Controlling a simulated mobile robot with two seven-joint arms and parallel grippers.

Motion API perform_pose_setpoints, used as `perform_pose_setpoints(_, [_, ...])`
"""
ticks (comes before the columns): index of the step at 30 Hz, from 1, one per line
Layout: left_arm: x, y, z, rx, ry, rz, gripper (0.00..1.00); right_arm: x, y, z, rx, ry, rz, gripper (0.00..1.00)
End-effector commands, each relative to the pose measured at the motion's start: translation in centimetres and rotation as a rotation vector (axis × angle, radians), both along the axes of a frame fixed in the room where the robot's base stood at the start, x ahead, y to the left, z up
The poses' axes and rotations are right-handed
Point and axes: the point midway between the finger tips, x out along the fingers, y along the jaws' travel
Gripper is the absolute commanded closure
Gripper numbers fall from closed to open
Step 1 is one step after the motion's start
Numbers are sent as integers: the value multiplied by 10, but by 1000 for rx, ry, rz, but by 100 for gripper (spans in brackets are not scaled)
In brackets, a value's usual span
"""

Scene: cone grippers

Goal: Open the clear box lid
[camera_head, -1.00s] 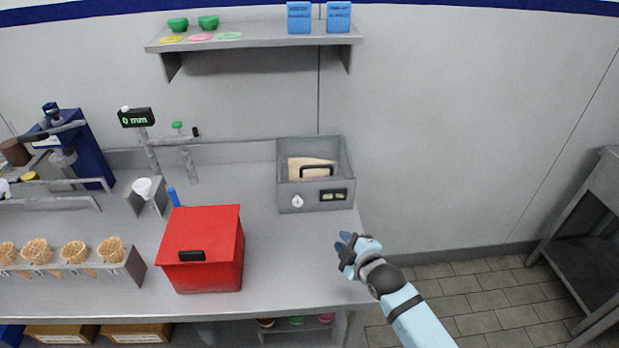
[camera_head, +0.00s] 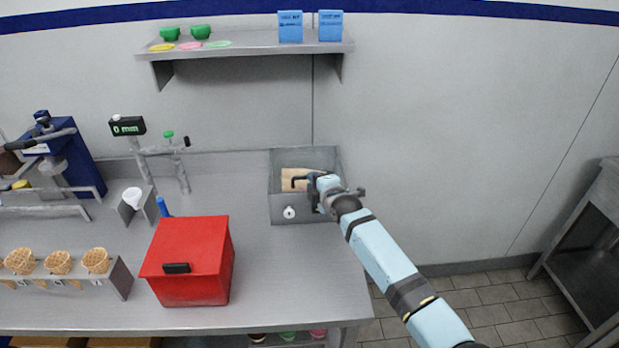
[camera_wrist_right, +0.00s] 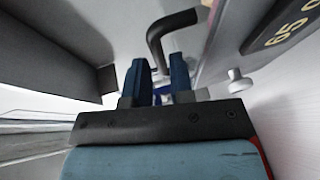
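The grey box with a clear lid (camera_head: 278,205) stands at the back right of the steel counter. Its lid looks closed, and a tan block shows inside. A black handle (camera_head: 296,181) is on the lid; in the wrist view the bent black bar (camera_wrist_right: 155,45) lies just beyond my fingertips. My right gripper (camera_head: 318,183) is over the front right of the box, near the handle. In the wrist view my right gripper (camera_wrist_right: 158,75) has its two blue fingers apart with nothing clearly between them. My left gripper is not in view.
A red box (camera_head: 190,262) stands at the counter's front middle. A cone rack (camera_head: 115,280), a white funnel on a stand (camera_head: 133,197) and a display post (camera_head: 128,126) are further left. A shelf (camera_head: 240,50) hangs above. The counter in front of the grey box is clear.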

Motion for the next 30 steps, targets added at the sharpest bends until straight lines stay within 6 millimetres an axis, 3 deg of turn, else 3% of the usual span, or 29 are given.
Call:
perform_pose_setpoints(6, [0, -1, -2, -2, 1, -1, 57, 23, 10, -5, 1, 0, 0, 78])
perform_pose_setpoints(18, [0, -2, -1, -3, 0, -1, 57, 29, 12, -6, 1, -1, 0, 78])
perform_pose_setpoints(19, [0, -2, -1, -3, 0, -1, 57, 29, 12, -6, 1, -1, 0, 81])
perform_pose_setpoints(21, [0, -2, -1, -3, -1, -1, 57, 29, 12, -6, 1, 0, 0, 97])
perform_pose_setpoints(22, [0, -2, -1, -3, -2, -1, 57, 29, 12, -6, 1, 0, 0, 100])
perform_pose_setpoints(30, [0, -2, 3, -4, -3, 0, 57, 29, 12, -3, 1, 8, 0, 100])
